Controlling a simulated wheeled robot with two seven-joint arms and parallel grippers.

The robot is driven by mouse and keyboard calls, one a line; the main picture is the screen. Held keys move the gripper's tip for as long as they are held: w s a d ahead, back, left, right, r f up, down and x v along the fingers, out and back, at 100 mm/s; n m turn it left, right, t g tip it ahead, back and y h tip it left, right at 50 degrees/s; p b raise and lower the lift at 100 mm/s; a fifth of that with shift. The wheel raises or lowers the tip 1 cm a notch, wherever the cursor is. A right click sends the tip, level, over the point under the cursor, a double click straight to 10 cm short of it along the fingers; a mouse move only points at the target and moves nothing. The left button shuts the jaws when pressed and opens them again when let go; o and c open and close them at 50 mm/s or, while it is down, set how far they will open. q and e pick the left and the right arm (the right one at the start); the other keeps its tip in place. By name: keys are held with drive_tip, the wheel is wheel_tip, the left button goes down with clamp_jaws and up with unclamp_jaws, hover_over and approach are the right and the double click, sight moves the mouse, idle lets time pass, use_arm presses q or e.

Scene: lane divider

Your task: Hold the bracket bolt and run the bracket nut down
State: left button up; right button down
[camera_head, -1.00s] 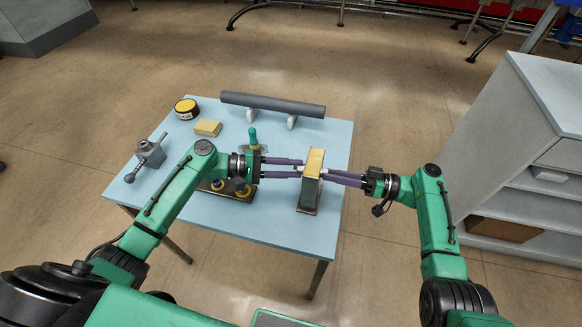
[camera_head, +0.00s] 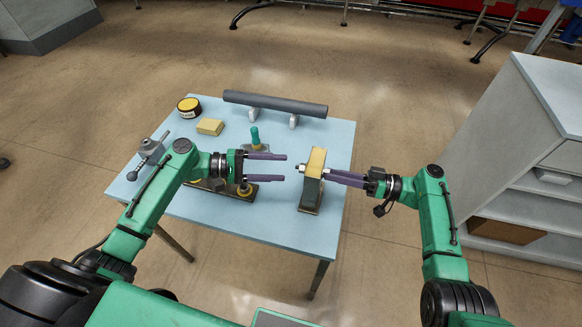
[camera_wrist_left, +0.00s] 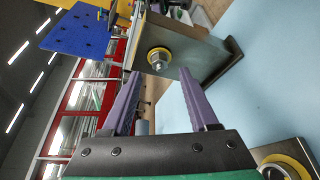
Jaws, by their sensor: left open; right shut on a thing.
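The bracket (camera_head: 313,165) is an upright plate with a yellow top edge near the table's right side. The bracket nut (camera_head: 301,168) shows as a small metal piece on its left face. In the left wrist view the nut (camera_wrist_left: 158,66) sits against a yellow-rimmed washer (camera_wrist_left: 159,53) on the plate, with a bolt end at its centre. My left gripper (camera_head: 284,168) is open and empty, apart from the nut and facing it; its fingers (camera_wrist_left: 160,76) spread below it in the wrist view. My right gripper (camera_head: 328,174) is shut on the bracket bolt at the right face; the fingers mostly hide the bolt.
A fixture with yellow rings (camera_head: 243,190) and a green-handled tool (camera_head: 254,137) are near my left gripper. A grey pipe (camera_head: 275,103) on supports, a yellow block (camera_head: 210,127), a round tin (camera_head: 189,107) and a clamp (camera_head: 150,150) stand farther off. The table (camera_head: 265,222) is clear in front.

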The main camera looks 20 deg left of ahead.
use_arm(q)
drive_tip(key=v, duration=0.7)
drive_tip(key=shift+s, duration=0.1)
use_arm(e)
drive_tip(key=c, duration=0.6)
unclamp_jaws()
use_arm(q)
drive_tip(key=v, duration=1.2)
use_arm(e)
drive_tip(key=shift+o, duration=0.2)
use_arm(q)
drive_tip(key=shift+f, duration=0.1)
wheel_tip(320, 180, down, 6)
drive_tip(key=b, duration=0.5)
drive_tip(key=shift+b, duration=0.3)
use_arm(e)
drive_tip(key=d, duration=1.4)
drive_tip(key=shift+d, duration=0.35)
